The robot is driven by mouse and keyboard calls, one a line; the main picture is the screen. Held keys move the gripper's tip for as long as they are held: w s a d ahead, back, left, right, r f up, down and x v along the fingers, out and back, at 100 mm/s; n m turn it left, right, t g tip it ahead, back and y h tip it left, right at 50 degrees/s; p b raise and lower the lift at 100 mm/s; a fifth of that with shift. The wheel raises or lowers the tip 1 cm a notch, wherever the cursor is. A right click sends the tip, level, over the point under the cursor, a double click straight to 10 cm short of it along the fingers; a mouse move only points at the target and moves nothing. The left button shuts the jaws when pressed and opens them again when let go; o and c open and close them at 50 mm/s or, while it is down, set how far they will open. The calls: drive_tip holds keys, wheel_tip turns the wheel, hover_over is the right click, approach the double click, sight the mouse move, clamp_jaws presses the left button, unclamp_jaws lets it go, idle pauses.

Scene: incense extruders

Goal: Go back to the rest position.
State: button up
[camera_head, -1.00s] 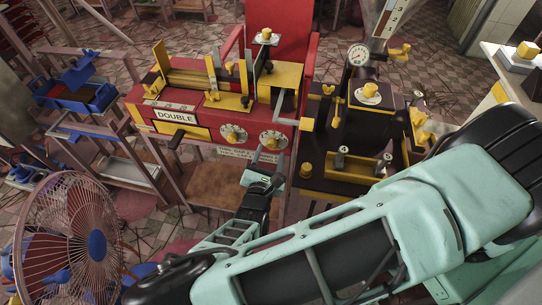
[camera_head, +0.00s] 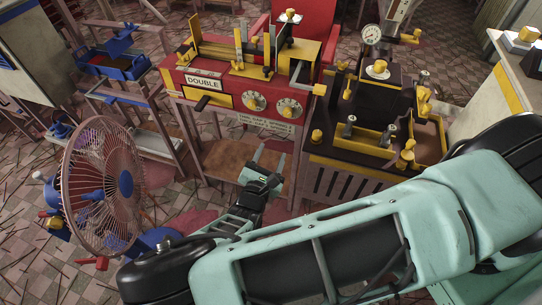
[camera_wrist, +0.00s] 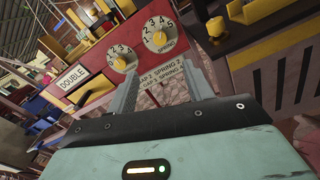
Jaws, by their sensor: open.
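My gripper (camera_head: 268,153) is open and empty, its two fingers apart, in front of and below the red DOUBLE machine (camera_head: 226,88). In the wrist view, my gripper (camera_wrist: 160,70) points toward the machine's two numbered dials, with clear space between the fingers. The left dial (camera_head: 254,101) and the right dial (camera_head: 289,109) sit on the red front panel. The fingers look apart from the panel. My arm covers the lower right of the head view.
A dark machine with yellow parts (camera_head: 378,98) stands close on the right. A caged fan (camera_head: 100,188) stands at the left. A blue tray (camera_head: 118,67) sits on a rack at the far left. A white-topped counter (camera_head: 520,60) is at the right edge. Tiled floor shows lower left.

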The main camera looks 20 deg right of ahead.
idle(0.3)
drive_tip(key=s+r+m+g+y, duration=0.2)
drive_tip(key=s+r+m+g, duration=0.5)
drive_tip(key=s+m+g, duration=0.45)
drive_tip(key=s+a+r+m+y, duration=0.1)
drive_tip(key=s+r+y, duration=0.2)
drive_tip(key=r, duration=0.4)
drive_tip(key=s+a+r+m+g+y, duration=0.1)
drive_tip(key=s+r+m+y, duration=0.1)
drive_tip(key=r, duration=0.5)
drive_tip(key=s+a+r+m+g+y, duration=0.1)
drive_tip(key=s+r+y, duration=0.3)
drive_tip(key=r, duration=0.4)
drive_tip(key=shift+a+m+y, duration=0.35)
drive_tip(key=shift+m+y, duration=0.25)
drive_tip(key=shift+m, duration=0.05)
